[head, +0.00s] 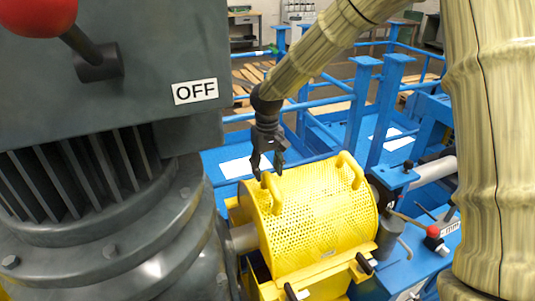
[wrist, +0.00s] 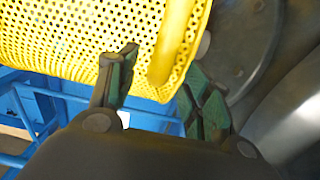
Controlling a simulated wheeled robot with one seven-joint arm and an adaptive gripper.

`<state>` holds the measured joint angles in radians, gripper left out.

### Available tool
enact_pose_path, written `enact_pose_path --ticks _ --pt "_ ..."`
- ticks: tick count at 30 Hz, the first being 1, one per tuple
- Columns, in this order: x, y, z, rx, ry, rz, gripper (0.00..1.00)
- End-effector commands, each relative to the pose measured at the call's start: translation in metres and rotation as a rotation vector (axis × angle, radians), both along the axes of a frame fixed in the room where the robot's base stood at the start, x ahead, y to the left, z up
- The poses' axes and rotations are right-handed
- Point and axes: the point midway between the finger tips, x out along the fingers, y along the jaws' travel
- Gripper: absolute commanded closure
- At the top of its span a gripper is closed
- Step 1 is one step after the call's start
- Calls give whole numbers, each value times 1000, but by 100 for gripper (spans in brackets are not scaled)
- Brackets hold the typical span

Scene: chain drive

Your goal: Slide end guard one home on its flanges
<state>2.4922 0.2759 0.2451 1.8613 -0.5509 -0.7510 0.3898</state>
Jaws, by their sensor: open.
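The end guard (head: 312,222) is a yellow perforated half-cylinder cover with two yellow loop handles on top. It sits over the shaft, between the grey motor housing and the blue frame. My gripper (head: 268,176) is above its left end, at the left handle (head: 272,194). In the wrist view my open gripper (wrist: 158,95) has one green-padded finger on each side of the yellow handle bar (wrist: 172,45). I cannot tell whether either finger touches it. The flanges under the guard are mostly hidden; yellow lower edges with black-handled clamps (head: 362,263) show at its front.
The large grey motor housing (head: 110,210) with an OFF label (head: 195,91) and a red-knobbed lever stands close on the left. A blue railing (head: 370,100) runs behind. A second red-knobbed lever (head: 433,232) stands right of the guard.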

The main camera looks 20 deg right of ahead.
Motion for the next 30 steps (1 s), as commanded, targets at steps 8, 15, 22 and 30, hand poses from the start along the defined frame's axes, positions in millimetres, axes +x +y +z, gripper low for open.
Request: enact_pose_path --ticks 8,15,22,30 --pt "-1 -1 -28 0 1 -1 50" --pt "-1 -1 -35 0 -1 -1 50" --pt "-1 -2 -35 0 -1 -1 56" --pt "-1 -2 -35 0 -1 -1 100"
